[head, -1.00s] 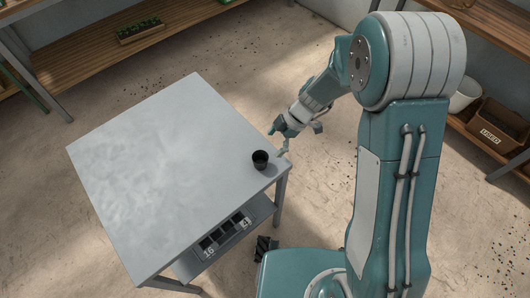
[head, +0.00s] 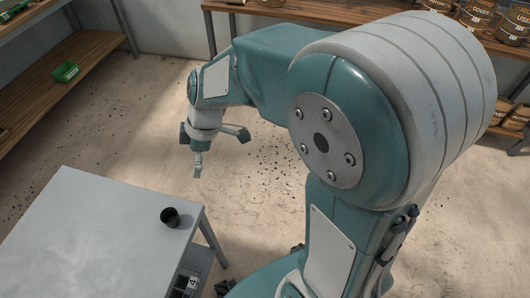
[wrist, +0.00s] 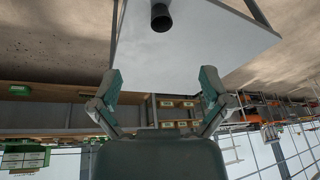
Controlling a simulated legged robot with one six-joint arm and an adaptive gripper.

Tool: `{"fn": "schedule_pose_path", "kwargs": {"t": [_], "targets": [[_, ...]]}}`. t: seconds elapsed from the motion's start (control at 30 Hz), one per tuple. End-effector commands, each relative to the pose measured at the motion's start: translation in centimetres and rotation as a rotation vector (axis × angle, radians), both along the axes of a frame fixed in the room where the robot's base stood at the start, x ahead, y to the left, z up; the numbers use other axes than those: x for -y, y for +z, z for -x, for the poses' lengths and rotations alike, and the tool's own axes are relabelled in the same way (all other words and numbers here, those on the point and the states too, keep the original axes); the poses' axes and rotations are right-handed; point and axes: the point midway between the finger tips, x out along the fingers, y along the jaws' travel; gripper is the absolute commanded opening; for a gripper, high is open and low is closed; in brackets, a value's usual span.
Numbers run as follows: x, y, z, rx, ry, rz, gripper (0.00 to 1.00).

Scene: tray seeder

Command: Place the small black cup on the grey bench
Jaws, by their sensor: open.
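The small black cup (head: 171,217) stands upright on the grey bench (head: 95,240), near the bench's right corner in the head view. In the wrist view the cup (wrist: 161,17) shows at the top, near the edge of the grey bench top (wrist: 185,50). My gripper (head: 198,172) is apart from the cup, beyond the bench's far right edge in the head view. In the wrist view the fingers of my gripper (wrist: 160,80) are spread wide with nothing between them.
Wooden shelving (head: 90,55) with a green box (head: 66,72) stands at the left. A lower shelf with a numbered box (head: 190,283) sits under the bench. The floor (head: 130,145) behind the bench is clear.

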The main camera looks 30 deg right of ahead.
Motion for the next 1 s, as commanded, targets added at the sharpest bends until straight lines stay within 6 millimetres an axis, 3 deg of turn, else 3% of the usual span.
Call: {"fn": "schedule_pose_path", "kwargs": {"t": [0.03, 0.2, 0.5, 0.7, 1.0], "targets": [[0.9, 1.5, 0.8, 0.015, -0.082, 0.016, 0.97], [3.9, 5.2, 3.7, 0.043, -0.397, 0.062, 0.97], [8.8, 9.6, 9.7, 0.135, -0.98, 0.047, 0.97], [10.9, 10.7, 12.5, 0.188, -1.265, -0.011, 0.97], [11.3, 10.9, 13.0, 0.197, -1.335, -0.028, 0.97]]}}
